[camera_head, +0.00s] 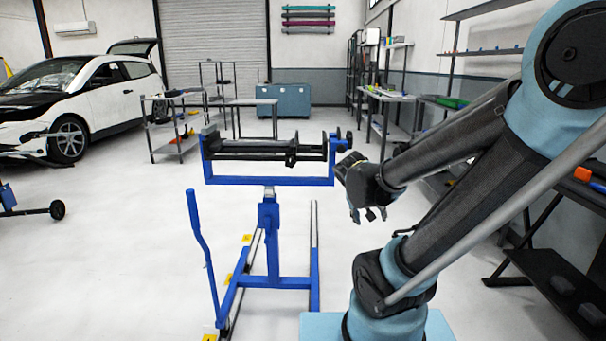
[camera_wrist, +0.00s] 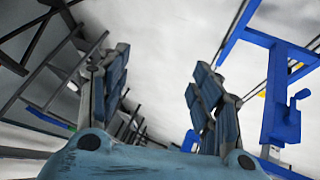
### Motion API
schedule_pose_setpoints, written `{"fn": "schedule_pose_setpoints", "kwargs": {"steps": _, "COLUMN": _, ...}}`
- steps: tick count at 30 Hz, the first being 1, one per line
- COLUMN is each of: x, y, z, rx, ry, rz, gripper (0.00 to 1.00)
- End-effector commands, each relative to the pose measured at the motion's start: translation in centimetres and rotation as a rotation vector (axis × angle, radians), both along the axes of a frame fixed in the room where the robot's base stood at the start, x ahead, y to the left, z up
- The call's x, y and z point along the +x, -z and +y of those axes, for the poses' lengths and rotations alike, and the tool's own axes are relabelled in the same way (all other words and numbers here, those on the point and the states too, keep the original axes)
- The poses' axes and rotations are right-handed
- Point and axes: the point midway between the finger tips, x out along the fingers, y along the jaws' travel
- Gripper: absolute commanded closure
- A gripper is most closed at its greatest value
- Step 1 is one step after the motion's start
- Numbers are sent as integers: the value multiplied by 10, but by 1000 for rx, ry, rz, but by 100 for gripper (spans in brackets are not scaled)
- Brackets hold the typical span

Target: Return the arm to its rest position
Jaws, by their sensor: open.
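My arm reaches in from the right in the head view, bent at its elbow. My gripper (camera_head: 369,213) hangs just right of a blue stand (camera_head: 268,215) and points downward. In the wrist view my gripper (camera_wrist: 155,95) shows its two fingers apart, with only floor and blurred background between them. It holds nothing that I can see. The blue stand also shows at the right of the wrist view (camera_wrist: 282,90).
The stand carries a black roller (camera_head: 255,148) and has a lever at its left. Shelves and tables (camera_head: 388,97) line the right wall. A white car (camera_head: 120,95) is at the left, a teal cabinet (camera_head: 285,100) at the back.

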Motion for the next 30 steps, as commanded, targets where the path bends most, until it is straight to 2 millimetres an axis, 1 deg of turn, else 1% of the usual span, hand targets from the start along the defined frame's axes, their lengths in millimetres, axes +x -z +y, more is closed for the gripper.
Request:
{"fn": "schedule_pose_setpoints", "kwargs": {"steps": 1, "x": -13, "y": 4, "z": -5, "rx": 17, "ry": 4, "rz": 36, "gripper": 41}}
{"fn": "schedule_pose_setpoints", "kwargs": {"steps": 7, "x": -60, "y": 16, "z": -8, "rx": 102, "ry": -33, "rz": 178, "gripper": 41}}
{"fn": "schedule_pose_setpoints", "kwargs": {"steps": 12, "x": -99, "y": 24, "z": 0, "rx": 191, "ry": -83, "rz": 275, "gripper": 41}}
{"fn": "schedule_pose_setpoints", "kwargs": {"steps": 15, "x": -117, "y": 28, "z": 7, "rx": 242, "ry": -118, "rz": 315, "gripper": 41}}
{"fn": "schedule_pose_setpoints", "kwargs": {"steps": 18, "x": -131, "y": 29, "z": 14, "rx": 283, "ry": -148, "rz": 340, "gripper": 41}}
{"fn": "schedule_pose_setpoints", "kwargs": {"steps": 21, "x": -139, "y": 30, "z": 19, "rx": 311, "ry": -169, "rz": 356, "gripper": 41}}
{"fn": "schedule_pose_setpoints", "kwargs": {"steps": 24, "x": -143, "y": 30, "z": 22, "rx": 325, "ry": -181, "rz": 363, "gripper": 41}}
{"fn": "schedule_pose_setpoints", "kwargs": {"steps": 30, "x": -143, "y": 30, "z": 23, "rx": 327, "ry": -184, "rz": 364, "gripper": 41}}
